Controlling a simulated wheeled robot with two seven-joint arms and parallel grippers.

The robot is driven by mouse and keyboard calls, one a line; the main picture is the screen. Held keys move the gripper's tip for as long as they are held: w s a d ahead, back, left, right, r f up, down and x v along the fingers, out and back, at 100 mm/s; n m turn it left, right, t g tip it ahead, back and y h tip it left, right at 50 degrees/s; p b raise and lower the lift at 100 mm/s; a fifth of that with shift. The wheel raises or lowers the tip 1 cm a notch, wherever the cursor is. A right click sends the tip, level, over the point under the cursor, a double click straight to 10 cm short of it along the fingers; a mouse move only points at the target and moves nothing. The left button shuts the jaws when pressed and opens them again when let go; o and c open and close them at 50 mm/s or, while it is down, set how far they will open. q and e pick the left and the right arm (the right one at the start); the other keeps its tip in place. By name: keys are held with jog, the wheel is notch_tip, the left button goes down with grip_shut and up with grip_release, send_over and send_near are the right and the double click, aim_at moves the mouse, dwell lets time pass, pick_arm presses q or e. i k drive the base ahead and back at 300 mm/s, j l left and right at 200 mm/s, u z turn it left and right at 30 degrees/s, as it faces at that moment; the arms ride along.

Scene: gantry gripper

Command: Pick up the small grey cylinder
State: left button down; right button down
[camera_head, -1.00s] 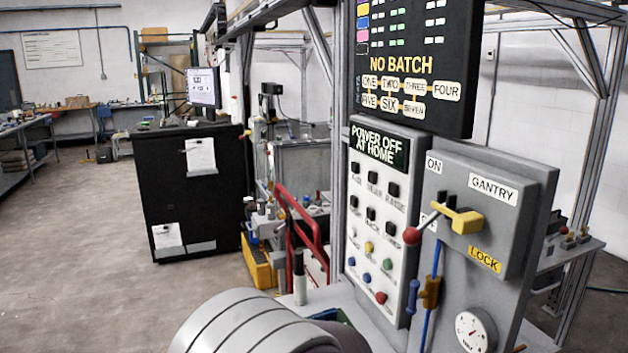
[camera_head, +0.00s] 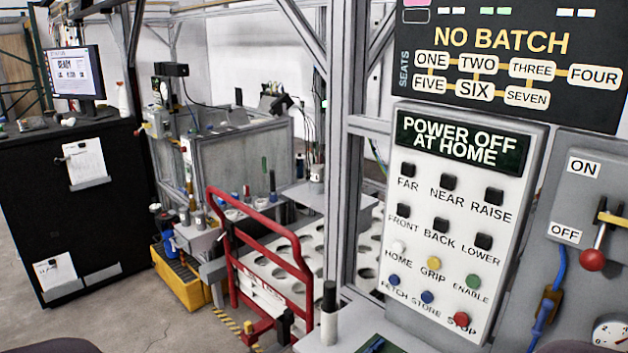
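I cannot say for sure which item is the small grey cylinder. A light grey cylinder with a black upper part (camera_head: 329,318) stands upright at the front, left of the button panel. A smaller pale cylinder with a dark top (camera_head: 317,178) stands on the grey ledge behind the frame post. Several small bottle-like items (camera_head: 198,216) stand farther left, too small to tell apart. Neither of my grippers is in view.
A red rail gate (camera_head: 262,262) stands before a white plate with round holes (camera_head: 268,279). The button panel (camera_head: 462,215) and gantry switch box (camera_head: 590,225) fill the right. A yellow crate (camera_head: 181,279) sits on the floor near the black cabinet (camera_head: 108,200).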

aim_at(317, 170)
jog(key=u, duration=0.75)
jog(key=i+j, duration=0.1)
jog(key=i, duration=1)
jog(key=i+j, duration=0.1)
jog(key=i, duration=1)
